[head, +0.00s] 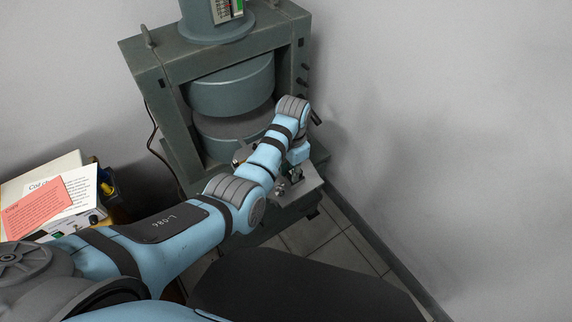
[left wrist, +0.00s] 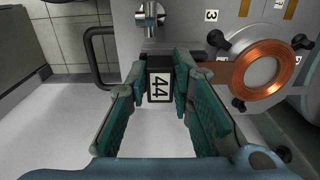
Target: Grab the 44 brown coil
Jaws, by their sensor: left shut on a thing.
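The brown coil (left wrist: 262,68) is a copper-coloured ring around a pale disc, at the upper right of the left wrist view. A dark block with a white label reading 44 (left wrist: 159,86) sits left of it, and a brown strip shows between block and ring. My left gripper (left wrist: 160,78) has its teal-padded fingers on both sides of this labelled block, shut on it. In the head view my left gripper (head: 290,178) is low at the front of the magnet, partly hidden by my arm. My right gripper is in neither view.
The grey-green magnet frame (head: 150,65) with two round poles (head: 232,88) stands against the wall. A grey panel with number tags (left wrist: 211,16) and black knobs is close behind the coil. Papers (head: 50,200) lie at the left. Floor to the right is clear.

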